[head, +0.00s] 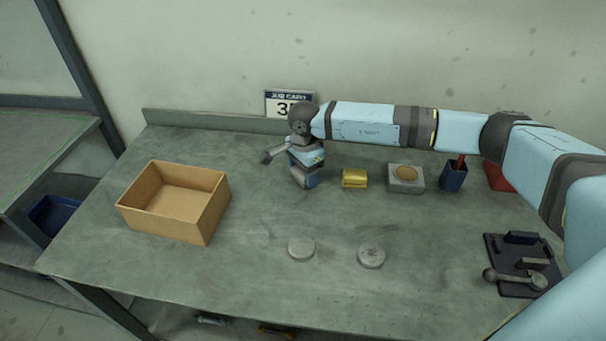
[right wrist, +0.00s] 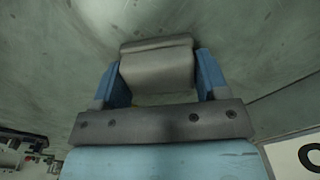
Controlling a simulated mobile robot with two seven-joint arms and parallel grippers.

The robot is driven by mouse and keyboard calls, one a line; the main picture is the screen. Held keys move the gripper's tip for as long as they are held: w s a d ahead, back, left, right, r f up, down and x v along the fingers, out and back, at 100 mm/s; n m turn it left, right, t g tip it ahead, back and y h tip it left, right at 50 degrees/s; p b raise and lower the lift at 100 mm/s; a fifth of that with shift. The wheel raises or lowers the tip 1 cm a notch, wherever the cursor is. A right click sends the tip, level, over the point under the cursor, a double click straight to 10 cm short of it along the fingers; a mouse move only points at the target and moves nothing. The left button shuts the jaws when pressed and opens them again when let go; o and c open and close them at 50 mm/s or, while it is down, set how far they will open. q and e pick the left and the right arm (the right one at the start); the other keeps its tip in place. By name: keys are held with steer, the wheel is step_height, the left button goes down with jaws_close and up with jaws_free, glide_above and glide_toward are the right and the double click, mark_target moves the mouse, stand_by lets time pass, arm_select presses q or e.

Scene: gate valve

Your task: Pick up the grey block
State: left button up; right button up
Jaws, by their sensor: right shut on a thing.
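My right gripper (head: 306,180) points down at the back middle of the workbench, left of a yellow block. In the right wrist view, the grey block (right wrist: 157,68) sits between the two blue fingers of my right gripper (right wrist: 160,78), which is shut on it. In the head view my gripper hides the block, and I cannot tell whether it touches the bench. My left gripper is not in view.
An open cardboard box (head: 172,202) stands at the left. The yellow block (head: 354,178), a grey base with a tan disc (head: 405,178) and a blue cup (head: 454,176) stand to the right. Two grey discs (head: 301,248) (head: 371,256) lie in front. A dark fixture (head: 515,262) lies at the right.

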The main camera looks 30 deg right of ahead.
step_height(320, 180, up, 20)
steer(key=shift+b, duration=0.35)
stand_by(0.4)
steer(key=o, duration=0.3)
steer(key=shift+c, duration=0.3)
